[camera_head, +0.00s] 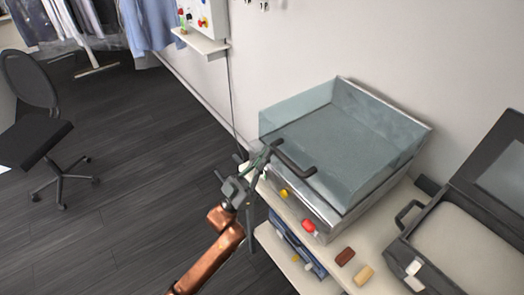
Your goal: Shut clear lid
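A clear, bluish box-shaped lid (385,118) sits on a pale unit on the shelf against the wall. I see its transparent walls and a grey surface inside; I cannot tell how far it is open. A dark bent handle (295,163) is at its near left edge. My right gripper is not in view.
The white shelf (350,252) holds a red-brown block (345,257) and a tan block (364,274). An open dark case (455,245) stands at right. Red and yellow knobs are on the unit's front. A chair (35,125) stands at left; the floor between is clear.

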